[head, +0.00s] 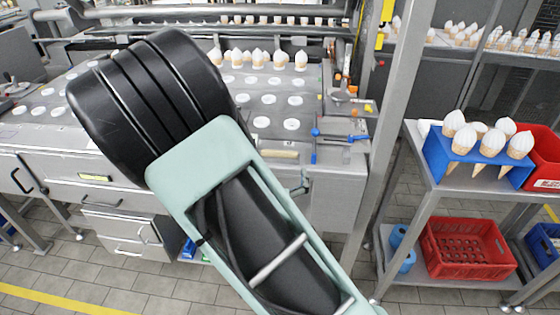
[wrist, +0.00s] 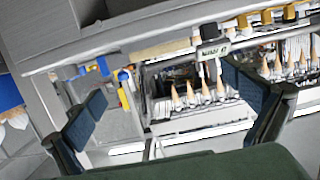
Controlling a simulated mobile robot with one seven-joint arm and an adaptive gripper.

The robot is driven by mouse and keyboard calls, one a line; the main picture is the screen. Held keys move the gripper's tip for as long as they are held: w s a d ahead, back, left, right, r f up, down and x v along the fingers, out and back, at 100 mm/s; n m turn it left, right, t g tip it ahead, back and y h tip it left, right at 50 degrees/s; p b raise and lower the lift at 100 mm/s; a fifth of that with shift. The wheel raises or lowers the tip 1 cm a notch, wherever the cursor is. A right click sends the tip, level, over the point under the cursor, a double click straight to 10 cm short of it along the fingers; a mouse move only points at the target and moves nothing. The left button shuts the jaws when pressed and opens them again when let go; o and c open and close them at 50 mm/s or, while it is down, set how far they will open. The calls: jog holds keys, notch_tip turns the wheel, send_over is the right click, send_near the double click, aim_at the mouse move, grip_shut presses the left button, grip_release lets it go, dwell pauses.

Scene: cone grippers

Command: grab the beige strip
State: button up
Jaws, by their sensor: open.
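A short beige strip (head: 280,154) lies flat near the front edge of the metal machine, just right of my arm in the head view. In the wrist view, which looks upside down, a beige strip (wrist: 160,50) shows above and beyond the fingers, on a grey metal surface. My gripper (wrist: 168,102) is open, with its two dark blue-grey finger pads wide apart. Nothing is between the pads, and the strip is apart from them. In the head view my gripper is hidden behind my arm.
The machine top (head: 325,120) has rows of white round cups, with ice cream cones (head: 258,58) behind. Small blue and orange fittings (head: 316,133) stand right of the strip. A metal post (head: 398,130) and a shelf with a blue cone holder (head: 440,160) and red crates (head: 470,250) are at right.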

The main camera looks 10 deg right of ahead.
aim_at(279, 153)
jog(key=shift+f+b+x, duration=0.15)
jog(key=shift+b+x, duration=0.15)
jog(key=shift+x, duration=2.05)
jog(key=shift+f+b+x, duration=0.15)
jog(key=shift+b+x, duration=0.15)
jog(key=shift+x, duration=2.05)
jog(key=shift+s, duration=0.1)
jog(key=c, duration=1.1)
